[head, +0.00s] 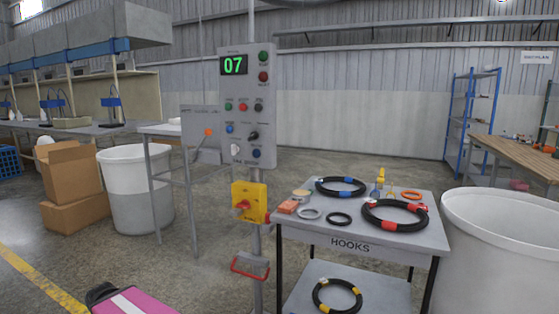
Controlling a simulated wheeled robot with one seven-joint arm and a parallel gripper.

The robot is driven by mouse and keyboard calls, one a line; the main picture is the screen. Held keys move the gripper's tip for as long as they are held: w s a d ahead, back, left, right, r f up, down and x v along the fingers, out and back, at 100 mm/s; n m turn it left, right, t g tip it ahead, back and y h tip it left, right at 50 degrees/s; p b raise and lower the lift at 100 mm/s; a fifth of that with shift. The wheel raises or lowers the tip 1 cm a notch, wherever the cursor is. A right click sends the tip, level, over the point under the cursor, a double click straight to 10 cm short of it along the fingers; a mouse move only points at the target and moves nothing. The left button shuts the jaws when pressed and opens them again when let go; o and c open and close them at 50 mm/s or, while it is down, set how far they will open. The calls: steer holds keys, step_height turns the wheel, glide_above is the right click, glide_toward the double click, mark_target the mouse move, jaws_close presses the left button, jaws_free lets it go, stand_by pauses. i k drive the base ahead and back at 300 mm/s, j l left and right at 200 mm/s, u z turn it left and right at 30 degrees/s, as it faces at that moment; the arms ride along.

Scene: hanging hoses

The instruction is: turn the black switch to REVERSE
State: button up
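The black switch (253,136) is a small dark knob on the lower right part of the grey control panel (233,88) in the head view. The panel is fixed to an upright post. The switch's pointer direction and the lettering around it are too small to read, so I cannot tell which position it is in.
A yellow box with a red handle (249,203) and a red-handled bracket (250,267) are lower on the post. A grey cart (350,233) with coiled hoses stands right of it, beside a white bin (498,240). A metal stand (172,178) is at left.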

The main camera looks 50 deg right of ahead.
mark_target(254, 135)
steer(key=z, duration=1.7)
steer(key=i+j+z, duration=0.4)
steer(key=j, duration=0.2)
steer(key=i+j+z, duration=0.45)
steer(key=j, duration=0.3)
steer(key=k+l, duration=0.05)
steer(key=k, duration=0.05)
